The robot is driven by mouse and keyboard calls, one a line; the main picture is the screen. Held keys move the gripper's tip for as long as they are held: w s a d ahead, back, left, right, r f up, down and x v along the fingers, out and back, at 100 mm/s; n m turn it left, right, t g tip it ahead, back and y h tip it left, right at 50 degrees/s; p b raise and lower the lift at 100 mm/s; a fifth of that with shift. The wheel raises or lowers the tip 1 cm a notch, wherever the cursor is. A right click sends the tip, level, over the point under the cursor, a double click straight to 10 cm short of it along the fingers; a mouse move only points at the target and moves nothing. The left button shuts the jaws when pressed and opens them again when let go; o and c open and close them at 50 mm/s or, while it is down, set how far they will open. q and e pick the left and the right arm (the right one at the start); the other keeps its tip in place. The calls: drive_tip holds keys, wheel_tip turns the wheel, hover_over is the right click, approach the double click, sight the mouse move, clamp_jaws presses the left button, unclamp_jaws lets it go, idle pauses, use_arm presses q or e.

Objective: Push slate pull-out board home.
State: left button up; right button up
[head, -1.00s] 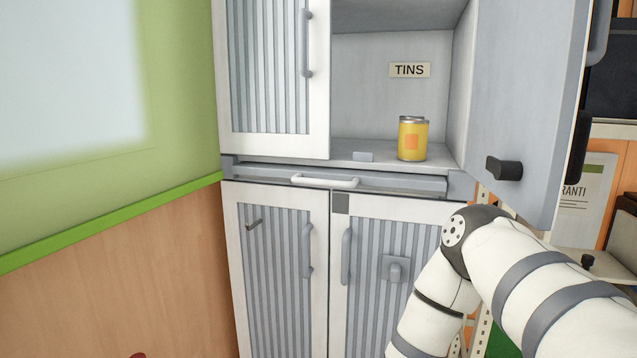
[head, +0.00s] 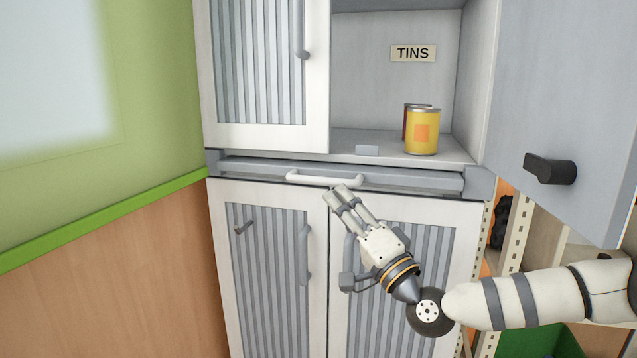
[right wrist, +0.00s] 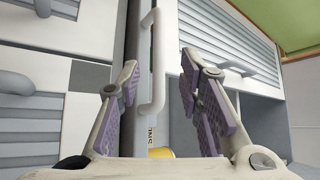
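The slate pull-out board (head: 410,181) is a grey strip between the upper and lower cupboards, with a white bar handle (head: 325,178) on its front. I cannot tell exactly how far it stands out. My right gripper (head: 337,191) is in front of the board, its fingertips just below the right part of the handle. In the right wrist view my right gripper (right wrist: 158,75) is open, and the white handle (right wrist: 157,65) shows between and beyond its fingers. Contact cannot be made out. My left gripper is out of view.
Above the board an open compartment labelled TINS (head: 413,53) holds a yellow tin (head: 422,132) with a dark red tin (head: 406,122) behind it. Its grey door (head: 570,100) stands open at right. Closed ribbed doors (head: 270,265) lie below; a wall is at left.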

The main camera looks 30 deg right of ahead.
sight(316, 170)
drive_tip(key=x, duration=0.8)
drive_tip(key=shift+w, duration=0.25)
clamp_jaws()
drive_tip(key=shift+w+d+f+b, duration=0.2)
drive_tip(key=shift+w+d+b, duration=0.25)
drive_tip(key=shift+w+d, duration=0.4)
drive_tip(key=shift+d+r, duration=0.15)
drive_tip(key=shift+d, duration=0.05)
drive_tip(key=shift+s+r, duration=0.1)
drive_tip(key=shift+r, duration=0.1)
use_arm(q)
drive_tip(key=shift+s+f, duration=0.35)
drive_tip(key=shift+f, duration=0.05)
use_arm(e)
unclamp_jaws()
drive_tip(key=shift+f, duration=0.1)
